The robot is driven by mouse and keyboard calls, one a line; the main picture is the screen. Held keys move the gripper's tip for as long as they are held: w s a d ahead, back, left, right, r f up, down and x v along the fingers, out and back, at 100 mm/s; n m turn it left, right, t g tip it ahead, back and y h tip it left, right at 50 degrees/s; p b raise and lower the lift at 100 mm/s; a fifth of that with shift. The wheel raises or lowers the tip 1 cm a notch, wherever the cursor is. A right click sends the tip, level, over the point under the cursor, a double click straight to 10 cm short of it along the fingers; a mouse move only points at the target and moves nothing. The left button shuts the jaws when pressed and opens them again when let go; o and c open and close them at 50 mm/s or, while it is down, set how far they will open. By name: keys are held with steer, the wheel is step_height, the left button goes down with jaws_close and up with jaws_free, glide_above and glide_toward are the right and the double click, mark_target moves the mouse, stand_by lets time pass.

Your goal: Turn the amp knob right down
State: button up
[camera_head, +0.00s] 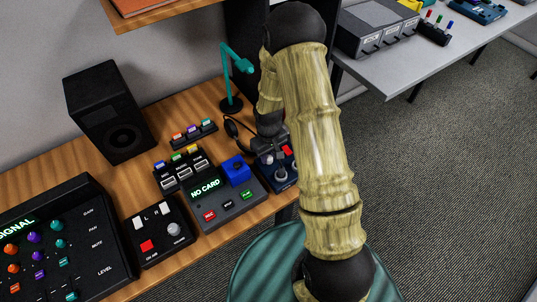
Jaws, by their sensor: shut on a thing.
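A small dark blue box (287,186) with a grey knob and a red part stands at the right end of the wooden desk, and it looks like the amp. My gripper (277,166) points down over this box and is shut on what appears to be its knob (281,176). My arm covers the box's right side and part of its top. The knob's pointer and setting are too small to read.
A recorder reading NO CARD (227,209) with a blue block (236,169) sits left of the box. A teal lamp (231,104), black speaker (108,115), small volume box (160,230) and mixer (60,245) share the desk. A teal stool (255,270) stands in front.

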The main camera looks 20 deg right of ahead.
mark_target(269, 157)
steer(key=o, duration=1)
steer(key=shift+r, duration=0.15)
step_height(269, 157, up, 17)
steer(key=shift+r, duration=0.15)
stand_by(0.3)
steer(key=s+r+m+t+p, duration=0.1)
steer(key=s+r+m, duration=0.1)
steer(key=s, duration=0.5)
steer(key=s+r+m+t+p, duration=0.1)
steer(key=s+r+p, duration=0.1)
steer(key=s+r, duration=0.3)
steer(key=shift+s+r+m+t, duration=0.3)
steer(key=shift+s+m, duration=0.1)
steer(key=shift+s, duration=0.65)
steer(key=shift+d, duration=0.1)
